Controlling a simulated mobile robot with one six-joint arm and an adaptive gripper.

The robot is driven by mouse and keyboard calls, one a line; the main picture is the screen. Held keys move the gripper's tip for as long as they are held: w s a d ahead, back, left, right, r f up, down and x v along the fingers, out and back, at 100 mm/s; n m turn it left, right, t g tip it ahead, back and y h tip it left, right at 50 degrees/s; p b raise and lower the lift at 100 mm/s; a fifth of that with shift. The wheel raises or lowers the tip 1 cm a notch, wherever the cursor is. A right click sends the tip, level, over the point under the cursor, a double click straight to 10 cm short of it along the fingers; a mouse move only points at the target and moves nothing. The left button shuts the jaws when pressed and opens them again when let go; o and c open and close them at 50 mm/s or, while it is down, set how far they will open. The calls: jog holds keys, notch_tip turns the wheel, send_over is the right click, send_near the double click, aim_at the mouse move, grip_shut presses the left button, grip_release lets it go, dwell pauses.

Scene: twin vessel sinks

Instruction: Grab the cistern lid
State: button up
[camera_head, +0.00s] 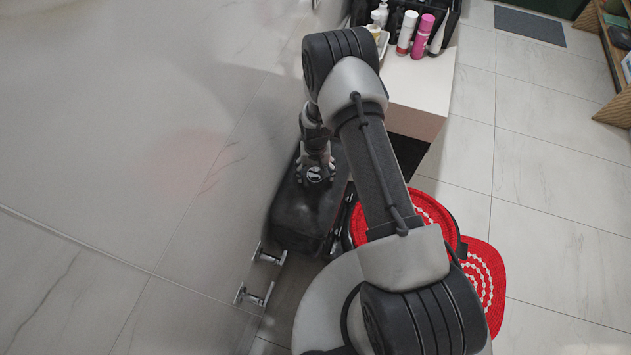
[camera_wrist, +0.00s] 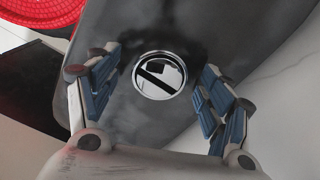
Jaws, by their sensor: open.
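The cistern lid (camera_head: 300,215) is the dark grey-black top of a narrow black cistern against the wall, left of my arm in the head view. In the wrist view the lid (camera_wrist: 200,30) fills the middle, with a round chrome flush button (camera_wrist: 159,75) set in it. My gripper (camera_wrist: 162,88) is open and points down at the lid. Its blue-padded fingers stand on either side of the button, with nothing between them. Whether the fingertips touch the lid cannot be told. My arm hides part of the cistern in the head view.
A red patterned toilet cover (camera_head: 430,208) and a red mat (camera_head: 485,280) lie right of the cistern. A white counter (camera_head: 420,85) with several bottles stands behind. Metal wall fittings (camera_head: 257,292) are at the lower left.

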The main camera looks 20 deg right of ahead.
jog(key=shift+c, duration=0.3)
jog(key=shift+f, duration=0.1)
grip_shut()
dwell(0.6)
